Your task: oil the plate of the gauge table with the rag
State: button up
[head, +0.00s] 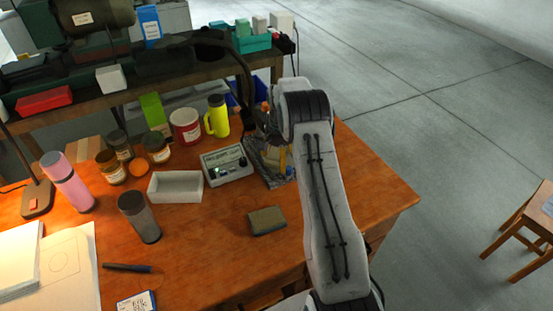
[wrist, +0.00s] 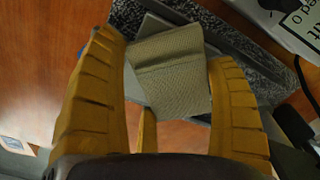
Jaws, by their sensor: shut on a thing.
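My gripper (wrist: 168,95) has ribbed yellow fingers, shut on a folded beige-grey cloth that looks like the rag (wrist: 170,75). The rag sits between the fingertips over a grey, dark-speckled piece that looks like the gauge table (wrist: 245,58). The rag hides part of it, and I cannot tell whether the two touch. In the head view my gripper (head: 284,160) is low over the gauge table (head: 262,168), towards the back right of the orange-brown bench. My arm partly covers both there, and the rag is not clear in that view.
A grey control box (head: 228,166) stands just left of the gauge table. An olive folded pad (head: 267,220) lies in front. A white tray (head: 175,187) is further left. The bench's right front is clear.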

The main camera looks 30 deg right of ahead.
aim_at(272, 159)
jog(key=shift+s+d+r, duration=0.1)
jog(key=shift+d, duration=0.3)
jog(key=shift+s+a+b, duration=0.2)
jog(key=shift+a+b, duration=0.1)
jog(key=shift+a, duration=0.45)
jog(key=shift+w+a, duration=0.1)
jog(key=shift+a, duration=1.15)
jog(key=shift+d, duration=0.15)
